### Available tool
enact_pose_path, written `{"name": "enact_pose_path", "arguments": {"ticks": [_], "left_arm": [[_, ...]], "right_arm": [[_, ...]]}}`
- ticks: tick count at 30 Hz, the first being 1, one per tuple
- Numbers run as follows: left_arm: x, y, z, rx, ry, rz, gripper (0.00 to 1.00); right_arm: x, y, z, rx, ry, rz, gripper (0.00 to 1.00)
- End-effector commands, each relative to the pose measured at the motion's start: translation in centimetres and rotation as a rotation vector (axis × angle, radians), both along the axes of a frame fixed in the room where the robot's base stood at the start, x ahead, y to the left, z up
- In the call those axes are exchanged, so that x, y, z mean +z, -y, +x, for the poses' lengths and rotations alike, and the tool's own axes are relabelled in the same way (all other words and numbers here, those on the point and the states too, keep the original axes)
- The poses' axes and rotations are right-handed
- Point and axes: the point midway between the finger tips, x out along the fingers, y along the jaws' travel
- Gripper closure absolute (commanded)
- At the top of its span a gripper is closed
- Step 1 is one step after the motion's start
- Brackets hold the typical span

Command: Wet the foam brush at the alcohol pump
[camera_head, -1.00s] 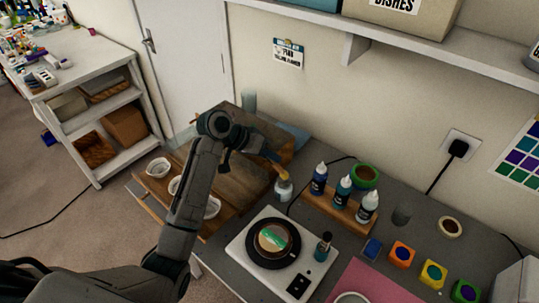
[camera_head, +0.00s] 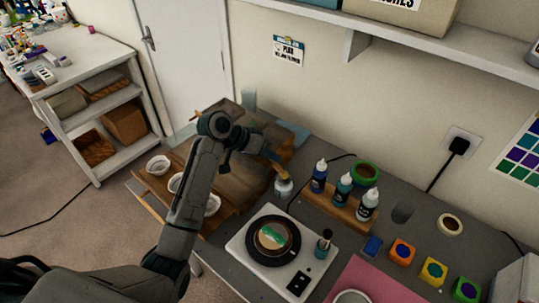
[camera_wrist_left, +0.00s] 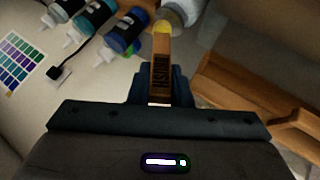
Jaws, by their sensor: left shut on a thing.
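My left gripper (camera_head: 258,145) is shut on the foam brush, seen in the left wrist view as a wooden handle (camera_wrist_left: 160,72) with dark lettering and a yellow foam tip (camera_wrist_left: 161,28). The alcohol pump (camera_head: 283,187) is a small clear bottle with a pale top on the grey table. In the left wrist view the pump (camera_wrist_left: 183,12) is cut off by the top edge, right by the foam tip. The tip is over or at the pump's top; I cannot tell whether they touch. My right gripper is not in view.
A wooden rack of dye bottles (camera_head: 343,187) stands right of the pump. A white turntable unit (camera_head: 240,243) with a round dark plate is in front. Wooden boards and white cups (camera_head: 158,165) lie to the left. A green tape roll (camera_head: 365,174) is behind the rack.

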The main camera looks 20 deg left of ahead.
Motion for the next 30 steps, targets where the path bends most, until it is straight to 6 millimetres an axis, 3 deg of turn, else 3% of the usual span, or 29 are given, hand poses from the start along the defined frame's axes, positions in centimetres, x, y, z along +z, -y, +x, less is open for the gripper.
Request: {"name": "enact_pose_path", "arguments": {"ticks": [30], "left_arm": [[-0.85, 0.0, -0.04, 0.0, -0.002, 0.0, 1.0]], "right_arm": [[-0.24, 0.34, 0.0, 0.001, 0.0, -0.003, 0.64]]}}
